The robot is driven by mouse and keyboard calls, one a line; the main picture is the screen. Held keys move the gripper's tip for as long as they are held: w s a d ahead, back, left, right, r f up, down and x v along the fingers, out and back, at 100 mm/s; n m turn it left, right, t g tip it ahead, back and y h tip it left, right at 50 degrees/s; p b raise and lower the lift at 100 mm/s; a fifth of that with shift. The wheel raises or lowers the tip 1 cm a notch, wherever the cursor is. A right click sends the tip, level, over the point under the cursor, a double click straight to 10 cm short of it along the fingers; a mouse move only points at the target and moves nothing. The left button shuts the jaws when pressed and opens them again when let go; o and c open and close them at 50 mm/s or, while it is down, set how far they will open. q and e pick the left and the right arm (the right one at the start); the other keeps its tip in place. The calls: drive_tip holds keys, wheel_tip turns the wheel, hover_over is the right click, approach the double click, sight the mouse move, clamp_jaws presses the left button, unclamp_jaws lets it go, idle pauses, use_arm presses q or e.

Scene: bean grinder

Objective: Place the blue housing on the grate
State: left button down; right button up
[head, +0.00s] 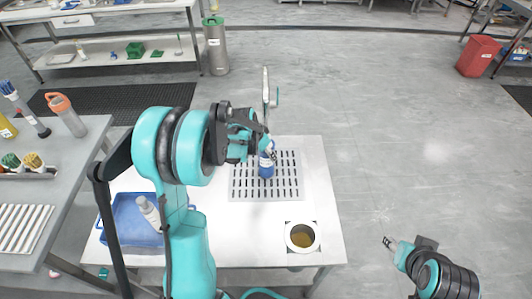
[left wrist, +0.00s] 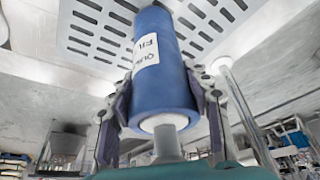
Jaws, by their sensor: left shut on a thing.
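The blue housing (head: 266,167) is a blue cylinder with a white label. It also shows large in the left wrist view (left wrist: 168,90), between the fingers. My left gripper (head: 262,147) is shut on it, over the slotted grate (head: 238,186) on the white table. In the left wrist view the slotted grate (left wrist: 92,30) lies beyond the far end of the housing. Whether the housing touches the grate I cannot tell. My right gripper (head: 391,243) is off the table's right side, over the floor; its jaws are too small to read.
A white round container with brown contents (head: 302,237) stands at the table's front right. A blue tray (head: 128,222) with a pale bottle (head: 149,211) is at the left, partly behind my left arm. A thin upright post (head: 265,88) stands behind the grate.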

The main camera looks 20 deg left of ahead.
use_arm(q)
drive_tip(key=shift+f, duration=0.15)
drive_tip(key=c, duration=0.7)
unclamp_jaws()
drive_tip(key=p+v, duration=0.4)
drive_tip(key=v, duration=0.9)
drive_tip(key=s+d+r+n+t, duration=0.1)
drive_tip(key=s+d+r, duration=0.1)
drive_tip(key=s+d, duration=0.2)
drive_tip(key=s+d+r+n+t+y, duration=0.1)
drive_tip(key=s+d, duration=0.3)
drive_tip(key=s, duration=0.4)
drive_tip(key=s+d+r+n, duration=0.1)
drive_tip(key=s+d+r, duration=0.2)
drive_tip(key=s, duration=0.3)
drive_tip(key=shift+s+d+n+t, duration=0.15)
drive_tip(key=shift+d+n+t, duration=0.25)
drive_tip(key=shift+d, duration=0.1)
